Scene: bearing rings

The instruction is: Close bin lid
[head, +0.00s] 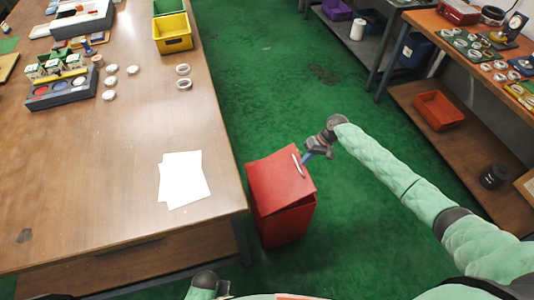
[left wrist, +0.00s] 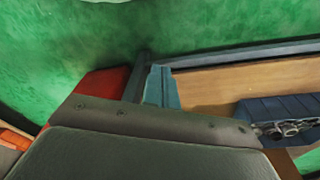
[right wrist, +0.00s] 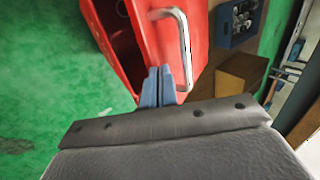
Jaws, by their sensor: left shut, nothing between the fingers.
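The red bin (head: 284,222) stands on the green floor beside the table's right end. Its red lid (head: 272,182) is tilted, with a gap between it and the bin at the front. A pale handle (head: 297,164) runs along the lid's right part. My right gripper (head: 306,158) is just right of the handle in the head view. In the right wrist view its blue fingers (right wrist: 163,86) are together, beside the handle (right wrist: 184,50) and in front of the lid; I cannot tell if they touch it. My left gripper (left wrist: 160,86) is shut and empty, seen in its wrist view.
The wooden table (head: 110,195) on the left holds white sheets (head: 183,180), several rings and a yellow bin (head: 172,35). A shelf bench (head: 465,130) with an orange tray (head: 438,110) stands on the right. The green floor between is clear.

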